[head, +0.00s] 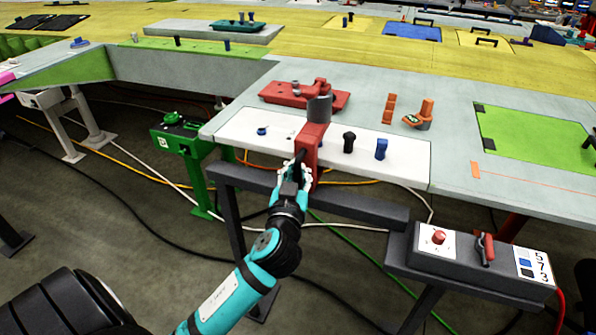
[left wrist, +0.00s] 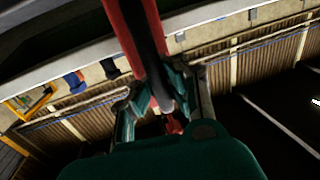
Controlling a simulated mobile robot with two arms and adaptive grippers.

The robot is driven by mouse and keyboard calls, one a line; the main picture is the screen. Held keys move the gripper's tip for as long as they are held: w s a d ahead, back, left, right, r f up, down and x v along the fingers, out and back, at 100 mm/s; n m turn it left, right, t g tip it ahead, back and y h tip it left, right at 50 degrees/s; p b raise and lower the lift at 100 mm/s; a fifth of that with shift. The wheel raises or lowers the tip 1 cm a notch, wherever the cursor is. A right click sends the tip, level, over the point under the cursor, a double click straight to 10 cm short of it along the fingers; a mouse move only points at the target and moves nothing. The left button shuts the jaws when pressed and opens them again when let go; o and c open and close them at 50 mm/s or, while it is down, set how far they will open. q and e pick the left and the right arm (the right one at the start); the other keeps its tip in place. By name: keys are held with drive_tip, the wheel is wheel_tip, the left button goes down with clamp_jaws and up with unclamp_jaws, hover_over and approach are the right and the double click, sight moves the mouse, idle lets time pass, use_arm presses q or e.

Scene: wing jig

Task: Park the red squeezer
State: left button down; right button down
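The red squeezer (head: 311,142) stands roughly upright at the front edge of the white panel (head: 273,137), with a grey cylinder at its top. My left gripper (head: 296,174) is at its lower end, with fingers around its lower part. In the left wrist view the squeezer (left wrist: 124,28) shows as two red bars with a dark strip between, running down between the fingers of my left gripper (left wrist: 163,98), which look shut on it. Whether its base touches the panel is hidden. My right gripper is in neither view.
A red tray-like fixture (head: 280,94) lies behind the squeezer. A black knob (head: 349,142) and a blue knob (head: 381,149) stand to its right on the panel. A control box with a red button (head: 438,236) sits at front right.

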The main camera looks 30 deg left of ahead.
use_arm(q)
drive_tip(key=s+a+p, duration=0.1)
drive_tip(key=s+a, duration=0.2)
drive_tip(key=a, duration=0.9)
drive_tip(key=s+a+p, duration=0.2)
drive_tip(key=s+a, duration=0.1)
drive_tip(key=a, duration=0.9)
drive_tip(key=shift+f, duration=0.25)
drive_tip(key=shift+a, duration=0.1)
drive_tip(key=c, duration=1.3)
unclamp_jaws()
drive_tip(key=shift+s+a+r, duration=0.1)
drive_tip(key=shift+s+r, duration=0.05)
drive_tip(key=shift+s, duration=0.25)
drive_tip(key=shift+w, duration=0.2)
drive_tip(key=v, duration=1.2)
drive_tip(key=shift+r, duration=0.1)
